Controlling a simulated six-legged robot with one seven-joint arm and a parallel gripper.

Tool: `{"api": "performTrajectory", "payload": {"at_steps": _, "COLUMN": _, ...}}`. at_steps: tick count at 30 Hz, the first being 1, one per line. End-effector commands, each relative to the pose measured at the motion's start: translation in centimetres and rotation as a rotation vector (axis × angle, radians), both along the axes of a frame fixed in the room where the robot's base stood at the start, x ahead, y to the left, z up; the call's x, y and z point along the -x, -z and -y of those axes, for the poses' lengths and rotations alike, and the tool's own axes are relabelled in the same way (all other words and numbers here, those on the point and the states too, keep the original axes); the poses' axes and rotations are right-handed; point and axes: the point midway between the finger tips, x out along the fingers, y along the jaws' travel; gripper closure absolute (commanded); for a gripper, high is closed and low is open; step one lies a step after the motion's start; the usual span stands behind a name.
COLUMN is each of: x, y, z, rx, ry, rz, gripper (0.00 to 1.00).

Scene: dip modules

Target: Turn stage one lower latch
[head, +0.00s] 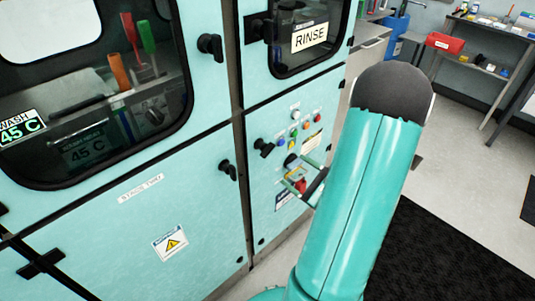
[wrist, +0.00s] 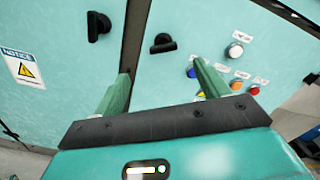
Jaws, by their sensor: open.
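Two black lower latches sit on either side of the dark vertical seam of the teal cabinet. One latch (head: 228,170) is on the door marked STAGE TWO and also shows in the wrist view (wrist: 97,25). The other latch (head: 264,147) is on the right panel, beside the buttons, and also shows in the wrist view (wrist: 163,43). No stage one label is readable. My gripper (head: 301,174) is open in front of the right panel. In the wrist view its green fingers (wrist: 163,71) are apart and empty, with the right panel's latch beyond their tips.
Coloured buttons (wrist: 235,51) are close to the right finger. An upper latch (head: 210,45) is on the windowed door above. A warning sign (head: 170,243) is on the left door. Black mat (head: 440,250) and open floor lie to the right.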

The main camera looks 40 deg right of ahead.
Motion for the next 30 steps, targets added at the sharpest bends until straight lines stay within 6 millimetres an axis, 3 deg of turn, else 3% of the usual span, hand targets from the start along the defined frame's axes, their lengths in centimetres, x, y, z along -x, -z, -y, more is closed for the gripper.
{"api": "performTrajectory", "payload": {"at_steps": 8, "x": -1.7, "y": 0.0, "z": 0.4, "rx": -0.016, "ry": 0.006, "rz": -0.002, "gripper": 0.25}}
{"api": "performTrajectory", "payload": {"at_steps": 24, "x": -11.7, "y": 0.0, "z": 0.1, "rx": -0.016, "ry": 0.006, "rz": -0.002, "gripper": 0.25}}
{"api": "performTrajectory", "payload": {"at_steps": 30, "x": -13.6, "y": 0.0, "z": 0.0, "rx": -0.016, "ry": 0.008, "rz": -0.003, "gripper": 0.25}}
